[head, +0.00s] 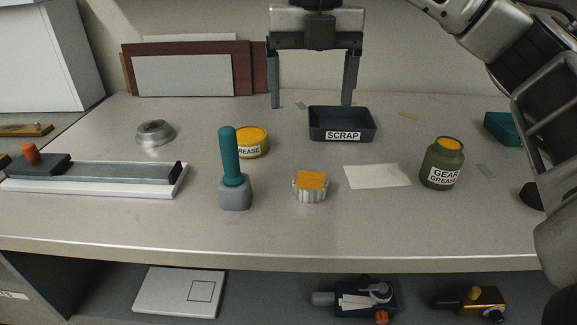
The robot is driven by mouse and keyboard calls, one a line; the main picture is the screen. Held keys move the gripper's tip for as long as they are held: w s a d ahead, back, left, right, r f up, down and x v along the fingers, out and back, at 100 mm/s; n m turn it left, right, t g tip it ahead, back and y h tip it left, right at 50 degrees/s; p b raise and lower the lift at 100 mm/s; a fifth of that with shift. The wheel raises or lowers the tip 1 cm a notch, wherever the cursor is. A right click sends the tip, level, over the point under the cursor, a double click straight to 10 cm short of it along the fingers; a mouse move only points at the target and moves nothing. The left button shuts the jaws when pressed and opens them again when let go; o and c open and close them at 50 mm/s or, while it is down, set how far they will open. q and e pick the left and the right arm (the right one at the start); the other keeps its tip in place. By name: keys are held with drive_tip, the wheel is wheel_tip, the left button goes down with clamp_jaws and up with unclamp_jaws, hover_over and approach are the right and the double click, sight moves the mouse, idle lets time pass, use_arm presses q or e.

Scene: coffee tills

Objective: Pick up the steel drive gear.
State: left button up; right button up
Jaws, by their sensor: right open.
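The steel drive gear (310,191) appears to be the short silver piece with a ridged side and an orange top, standing on the bench near the middle. My right gripper (311,104) hangs at the top centre, fingers pointing down and wide apart, with nothing between them. It shows above and behind the gear in the picture, apart from it, with its right finger near the back of the scrap tray. My left gripper is not in view.
A teal-handled tool (231,170) stands left of the gear. A yellow grease tin (250,142), the black SCRAP tray (342,133), a pale sheet (377,176) and a green grease jar (442,164) surround it. A silver ring-like part (155,132) lies farther left. The bench front is clear.

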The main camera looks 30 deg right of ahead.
drive_tip(key=b, duration=0.2)
hover_over(311, 180)
wheel_tip(311, 180, down, 5)
drive_tip(key=f, duration=0.5)
drive_tip(key=shift+s+a+b, duration=0.1)
drive_tip(key=shift+a+b, duration=0.2)
drive_tip(key=shift+b, duration=0.1)
drive_tip(key=f, duration=0.4)
drive_tip(key=shift+d+f, duration=0.25)
drive_tip(key=shift+d, duration=0.05)
drive_tip(key=shift+f, duration=0.6)
drive_tip(key=c, duration=1.2)
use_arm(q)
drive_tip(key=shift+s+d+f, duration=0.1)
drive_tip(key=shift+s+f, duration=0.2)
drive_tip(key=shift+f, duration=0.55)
use_arm(e)
drive_tip(key=shift+r, duration=0.1)
drive_tip(key=shift+c, duration=1.3)
drive_tip(key=shift+r, duration=0.1)
